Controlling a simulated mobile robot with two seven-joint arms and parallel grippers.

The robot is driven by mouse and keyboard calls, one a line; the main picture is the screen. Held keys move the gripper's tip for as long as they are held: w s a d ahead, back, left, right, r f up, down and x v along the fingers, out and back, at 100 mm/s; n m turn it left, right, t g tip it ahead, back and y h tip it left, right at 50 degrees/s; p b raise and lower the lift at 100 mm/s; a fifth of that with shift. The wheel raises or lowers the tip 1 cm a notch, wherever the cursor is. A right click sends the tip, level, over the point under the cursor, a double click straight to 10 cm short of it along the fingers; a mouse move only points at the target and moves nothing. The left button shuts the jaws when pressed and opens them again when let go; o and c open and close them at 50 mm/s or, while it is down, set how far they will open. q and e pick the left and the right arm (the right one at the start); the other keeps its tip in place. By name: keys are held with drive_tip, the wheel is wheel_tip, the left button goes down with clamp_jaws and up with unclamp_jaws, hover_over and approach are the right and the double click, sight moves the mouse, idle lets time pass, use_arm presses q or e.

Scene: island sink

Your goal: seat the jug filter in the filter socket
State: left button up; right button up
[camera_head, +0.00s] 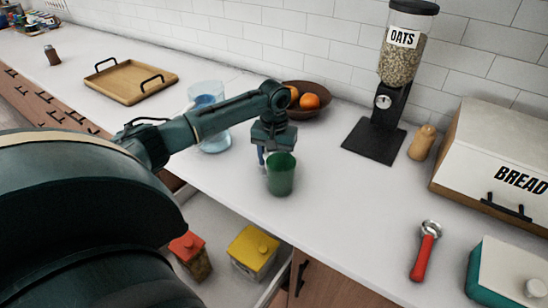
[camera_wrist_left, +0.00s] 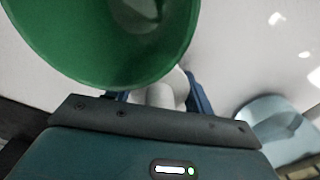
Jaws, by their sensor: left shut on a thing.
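My left gripper (camera_head: 266,158) is low over the counter, just behind and left of a green cup (camera_head: 281,179). In the left wrist view its blue fingers (camera_wrist_left: 163,92) are shut on a small white rounded piece, which looks like the jug filter (camera_wrist_left: 162,96). The green cup (camera_wrist_left: 105,40) hides one finger and part of the filter there. The clear blue jug (camera_head: 213,137) stands upright on the counter, partly behind my left arm. Its pale blue side also shows in the left wrist view (camera_wrist_left: 272,112). I cannot make out the filter socket. My right gripper is not in view.
A bowl of oranges (camera_head: 318,112) is behind the gripper, and an oats dispenser (camera_head: 374,140) is to the right. A wooden tray (camera_head: 130,82) lies back left. Below the front edge, an open drawer holds a yellow-lidded container (camera_head: 253,250).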

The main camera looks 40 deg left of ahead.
use_arm(q)
drive_tip(key=o, duration=0.5)
drive_tip(key=shift+f, duration=0.1)
drive_tip(key=o, duration=0.5)
